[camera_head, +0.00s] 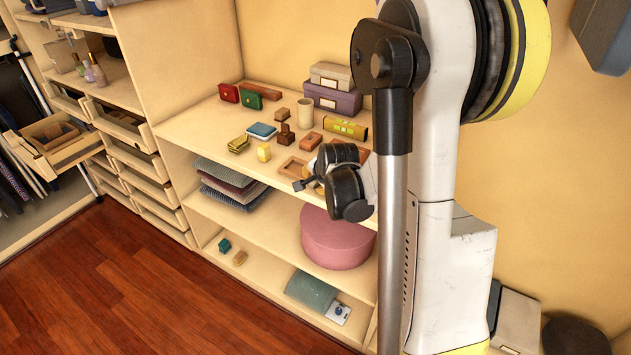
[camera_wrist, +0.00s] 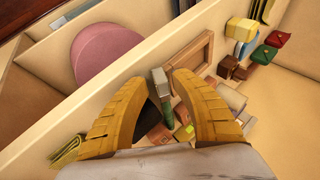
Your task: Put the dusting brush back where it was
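My gripper (camera_wrist: 161,82) has its yellow fingers closed in on a slim grey-and-green thing, which looks like the dusting brush (camera_wrist: 162,77). In the head view my gripper (camera_head: 312,183) hangs over the front edge of the upper shelf, and a dark end of the brush (camera_head: 300,185) sticks out to the left.
The shelf (camera_head: 205,123) holds a red case (camera_head: 229,93), a green case (camera_head: 249,99), a beige cup (camera_head: 305,112), a yellow block (camera_head: 264,153) and several small boxes. Below are a pink round box (camera_head: 337,238) and folded cloths (camera_head: 226,181). An open drawer (camera_head: 57,143) juts out at left.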

